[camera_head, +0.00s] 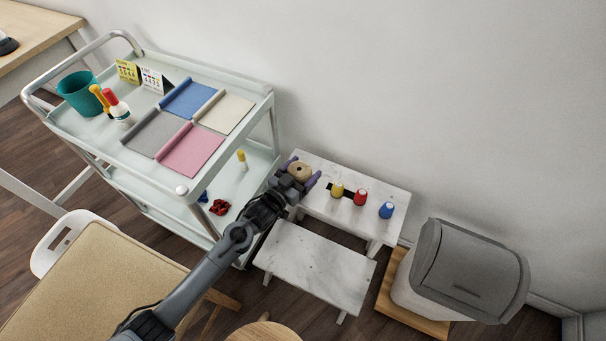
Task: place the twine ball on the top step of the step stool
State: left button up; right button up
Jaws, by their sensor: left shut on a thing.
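My left gripper (297,174) is shut on the tan twine ball (300,169). Its fingers show on two sides of the ball. The gripper and ball appear over the left end of the white marble-look top step (318,202) of the step stool. I cannot tell whether the ball touches the step. The lower step (318,265) is in front and is bare. My right gripper is out of view.
A pale green cart (255,92) at the left holds folded cloths, bottles and a teal bin (79,93). A grey lidded bin (472,268) stands right of the stool. A tan padded seat (95,285) is at the lower left. The white wall is behind.

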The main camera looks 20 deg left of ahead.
pick_arm(q)
jog(key=shift+f, duration=0.1)
jog(key=shift+f, duration=0.1)
jog(key=o, duration=1)
jog(key=shift+f, duration=0.1)
